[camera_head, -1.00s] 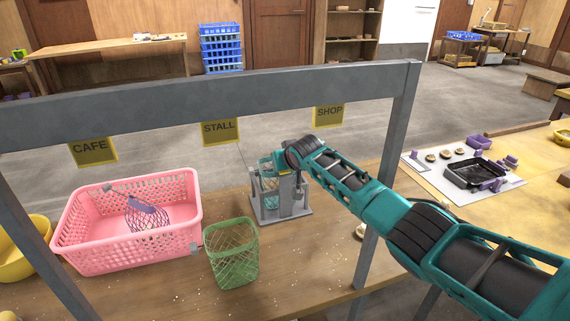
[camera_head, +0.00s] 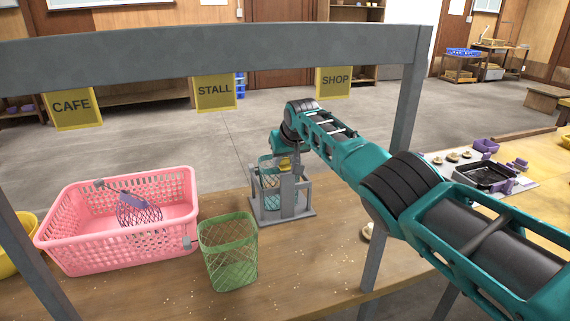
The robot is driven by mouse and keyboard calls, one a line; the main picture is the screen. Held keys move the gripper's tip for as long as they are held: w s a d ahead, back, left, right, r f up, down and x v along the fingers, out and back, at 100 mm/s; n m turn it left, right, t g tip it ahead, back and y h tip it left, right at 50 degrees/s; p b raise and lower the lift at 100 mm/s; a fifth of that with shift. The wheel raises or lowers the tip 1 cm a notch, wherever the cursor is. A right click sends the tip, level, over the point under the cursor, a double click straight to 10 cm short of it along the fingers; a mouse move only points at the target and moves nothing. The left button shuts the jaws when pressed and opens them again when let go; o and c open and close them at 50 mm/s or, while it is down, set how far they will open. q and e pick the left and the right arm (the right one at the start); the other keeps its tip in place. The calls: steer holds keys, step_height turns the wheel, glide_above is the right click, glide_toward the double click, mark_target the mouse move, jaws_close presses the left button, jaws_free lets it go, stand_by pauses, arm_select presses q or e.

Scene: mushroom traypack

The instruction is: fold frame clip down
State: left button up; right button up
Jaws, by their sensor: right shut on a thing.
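A grey metal frame (camera_head: 302,211) stands on the wooden table below the SHOP sign. A teal mesh basket (camera_head: 270,190) stands inside it. My right arm comes in from the right, and my right gripper (camera_head: 287,160) is at the top of the frame, shut at its upper part. The clip is small and mostly hidden by the gripper, so I cannot tell its angle. My left gripper is not in view.
A green mesh basket (camera_head: 229,262) stands in front of the frame.

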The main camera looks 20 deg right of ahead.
steer(key=shift+f, duration=0.15)
steer(key=shift+b, duration=0.3)
stand_by(0.3)
steer(key=o, duration=1.1)
steer(key=shift+c, duration=0.2)
